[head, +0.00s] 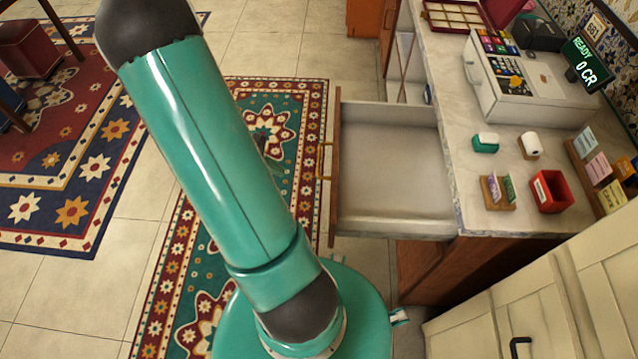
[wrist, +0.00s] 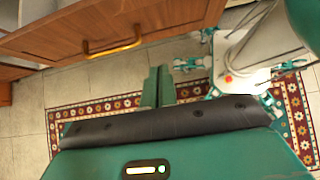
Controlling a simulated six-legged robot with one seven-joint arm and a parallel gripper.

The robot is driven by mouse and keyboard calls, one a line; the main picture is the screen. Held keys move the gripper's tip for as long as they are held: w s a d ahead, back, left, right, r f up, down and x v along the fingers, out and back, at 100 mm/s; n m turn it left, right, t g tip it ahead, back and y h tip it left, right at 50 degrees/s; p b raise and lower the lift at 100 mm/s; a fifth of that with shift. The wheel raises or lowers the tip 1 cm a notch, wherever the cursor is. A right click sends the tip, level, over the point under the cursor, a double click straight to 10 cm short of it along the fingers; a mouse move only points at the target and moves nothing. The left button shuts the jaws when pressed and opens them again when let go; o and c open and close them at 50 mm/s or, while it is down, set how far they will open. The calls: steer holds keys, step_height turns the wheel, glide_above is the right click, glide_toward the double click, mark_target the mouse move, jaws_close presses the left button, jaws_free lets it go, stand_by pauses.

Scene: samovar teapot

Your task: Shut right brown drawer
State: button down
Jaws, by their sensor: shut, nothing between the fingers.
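The brown drawer (head: 392,170) is pulled far out of the counter in the head view. It looks empty, with a pale inside and a brown front panel. A brass handle (head: 322,160) sits on that front. In the wrist view the brown front (wrist: 70,30) and its handle (wrist: 112,47) are at the upper left. My gripper (wrist: 158,86) is shut and empty, apart from the handle, below and right of it in that picture. In the head view my arm hides most of the gripper.
The marble counter (head: 460,130) carries a cash register (head: 512,85), a red box (head: 551,191) and small card holders. Cream cabinets (head: 540,290) stand at the lower right.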

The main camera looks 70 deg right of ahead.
steer(key=s+r+x, duration=0.2)
steer(key=x, duration=1.2)
steer(key=shift+s+d, duration=0.15)
steer(key=shift+d, duration=0.05)
steer(key=shift+s+d, duration=0.1)
